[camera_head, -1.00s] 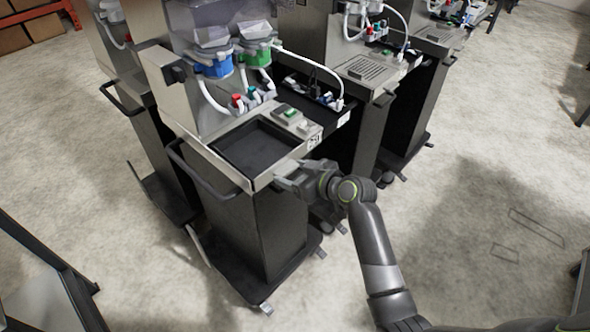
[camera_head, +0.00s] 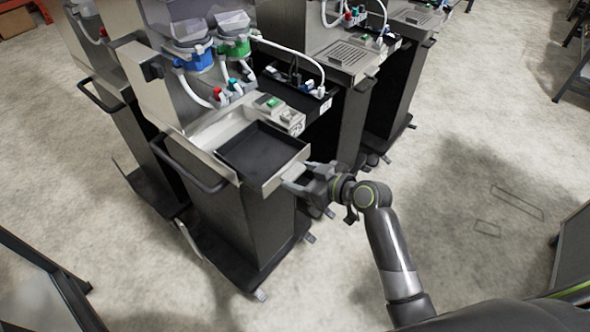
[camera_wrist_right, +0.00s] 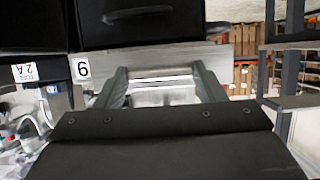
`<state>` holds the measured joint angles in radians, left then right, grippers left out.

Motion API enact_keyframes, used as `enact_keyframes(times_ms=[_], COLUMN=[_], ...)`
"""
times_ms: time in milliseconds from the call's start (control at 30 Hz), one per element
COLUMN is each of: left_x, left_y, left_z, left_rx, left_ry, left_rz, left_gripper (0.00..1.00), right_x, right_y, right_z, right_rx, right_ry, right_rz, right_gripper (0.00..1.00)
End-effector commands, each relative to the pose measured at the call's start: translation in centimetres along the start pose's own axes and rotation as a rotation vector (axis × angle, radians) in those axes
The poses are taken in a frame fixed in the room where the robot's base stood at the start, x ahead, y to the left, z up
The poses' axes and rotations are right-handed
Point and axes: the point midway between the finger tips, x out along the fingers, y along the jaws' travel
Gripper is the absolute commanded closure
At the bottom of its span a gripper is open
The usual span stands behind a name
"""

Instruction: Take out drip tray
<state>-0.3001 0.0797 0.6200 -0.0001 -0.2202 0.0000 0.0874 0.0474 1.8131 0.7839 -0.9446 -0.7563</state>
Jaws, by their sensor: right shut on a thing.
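The drip tray (camera_head: 263,148) is a square black tray with a pale metal rim and front wall. It sits at the top front of the nearest dispenser and sticks out part way toward my right arm, with bare metal showing behind it. My right gripper (camera_head: 296,184) is at the tray's front edge, shut on it. In the right wrist view, a shiny metal bar (camera_wrist_right: 163,80) on the tray's front lies between the two fingers (camera_wrist_right: 162,88). The fingertips' exact contact is hard to see. My left gripper is not in view.
The dispenser's side handle (camera_head: 195,165) is left of the tray. Blue (camera_head: 195,58) and green (camera_head: 235,46) valve units and a white hose stand behind it. More dispensers stand at back right. The floor (camera_head: 470,170) on the right is open; a dark-framed rack is at lower left.

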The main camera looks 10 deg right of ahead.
Motion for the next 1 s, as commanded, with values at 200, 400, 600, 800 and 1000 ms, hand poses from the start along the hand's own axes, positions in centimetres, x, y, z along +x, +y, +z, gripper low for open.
enact_keyframes(times_ms=[200, 400, 600, 800, 1000], left_x=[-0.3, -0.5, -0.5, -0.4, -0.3], left_y=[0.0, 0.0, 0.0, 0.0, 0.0], left_z=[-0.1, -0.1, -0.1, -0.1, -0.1], left_rx=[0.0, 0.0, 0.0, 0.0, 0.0], left_ry=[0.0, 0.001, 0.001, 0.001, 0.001], left_rz=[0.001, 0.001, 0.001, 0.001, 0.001], left_gripper=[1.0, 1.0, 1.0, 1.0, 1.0], right_x=[-1.7, -3.2, -4.6, -6.1, -7.6], right_y=[0.1, 0.1, 0.1, 0.1, 0.0], right_z=[0.6, 1.2, 1.8, 2.5, 3.0], right_rx=[-0.001, -0.002, -0.001, -0.001, -0.001], right_ry=[0.002, 0.002, 0.002, 0.002, 0.002], right_rz=[0.002, 0.002, 0.002, 0.001, 0.0], right_gripper=[0.69, 0.69, 0.69, 0.69, 0.69])
